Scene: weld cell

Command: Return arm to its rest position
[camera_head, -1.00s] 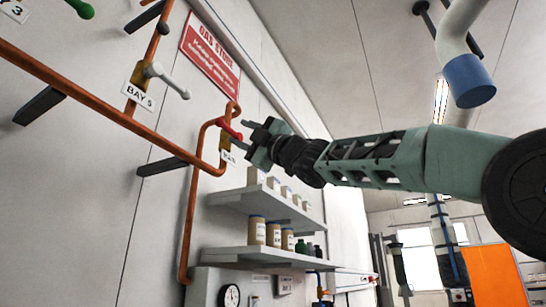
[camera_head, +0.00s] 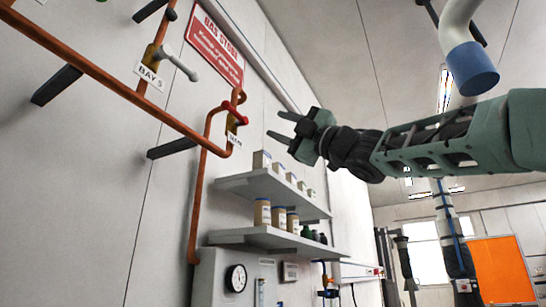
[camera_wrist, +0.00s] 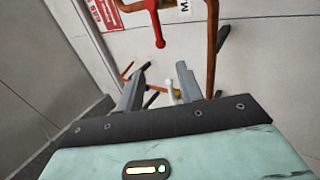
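My gripper (camera_head: 284,126) is in the air to the right of the copper pipework in the head view, its two fingers spread with nothing between them. In the wrist view my gripper (camera_wrist: 161,80) also shows open and empty. A red valve handle (camera_head: 237,116) sits on the copper pipe at the wall, left of the fingertips and apart from them. In the wrist view the red handle (camera_wrist: 158,27) hangs beyond the fingers, near the top. A white tag below the handle is partly readable.
Copper pipes (camera_head: 95,78) with a grey-handled valve (camera_head: 178,63) run along the left wall under a red sign (camera_head: 214,48). Two shelves (camera_head: 262,238) with jars stand below my gripper. A blue-ended duct (camera_head: 472,72) hangs at upper right. An orange panel (camera_head: 502,270) stands lower right.

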